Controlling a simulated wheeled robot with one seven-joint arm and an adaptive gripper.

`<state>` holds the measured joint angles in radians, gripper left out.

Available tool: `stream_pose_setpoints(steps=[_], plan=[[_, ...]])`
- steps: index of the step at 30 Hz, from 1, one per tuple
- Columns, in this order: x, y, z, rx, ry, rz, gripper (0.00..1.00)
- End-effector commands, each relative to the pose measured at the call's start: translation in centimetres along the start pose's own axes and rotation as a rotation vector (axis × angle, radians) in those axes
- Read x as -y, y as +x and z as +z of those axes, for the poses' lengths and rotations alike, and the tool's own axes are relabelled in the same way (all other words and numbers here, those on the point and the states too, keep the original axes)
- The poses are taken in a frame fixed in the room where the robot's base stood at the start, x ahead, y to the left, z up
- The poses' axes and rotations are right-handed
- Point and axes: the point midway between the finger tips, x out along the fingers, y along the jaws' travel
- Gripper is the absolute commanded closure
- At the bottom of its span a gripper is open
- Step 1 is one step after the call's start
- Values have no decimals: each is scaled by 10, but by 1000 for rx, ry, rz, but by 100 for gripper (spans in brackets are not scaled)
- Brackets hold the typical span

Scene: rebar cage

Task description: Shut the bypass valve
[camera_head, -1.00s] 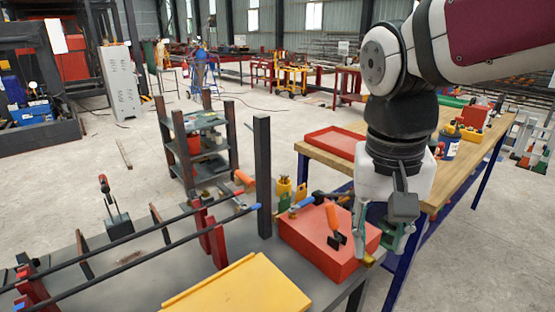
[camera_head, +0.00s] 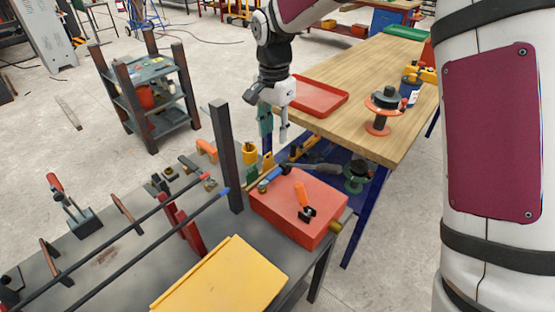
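A red box (camera_head: 285,222) stands on the grey bench's right end. On its top is an upright orange lever handle (camera_head: 301,193) with a black base. A brass fitting (camera_head: 335,226) sticks out of its right side. A blue-handled brass fitting (camera_head: 270,182) lies at its back left edge, with a dark bar beside it. I cannot tell which of these is the bypass valve. My gripper (camera_head: 274,134) points down above and behind the box, fingers apart with nothing between them. It is clear of the orange lever.
A dark upright post (camera_head: 227,158) stands left of the box. A yellow panel (camera_head: 222,282) and two long dark bars lie on the bench. A wooden table (camera_head: 355,105) behind carries a red tray (camera_head: 320,97) and a red-and-black spool-like part (camera_head: 382,108).

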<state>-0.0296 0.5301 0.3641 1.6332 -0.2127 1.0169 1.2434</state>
Motion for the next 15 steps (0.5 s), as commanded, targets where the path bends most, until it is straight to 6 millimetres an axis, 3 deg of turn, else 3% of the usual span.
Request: stream_pose_setpoints(steps=[15], plan=[[-2,92,0,3,-1,4,65]])
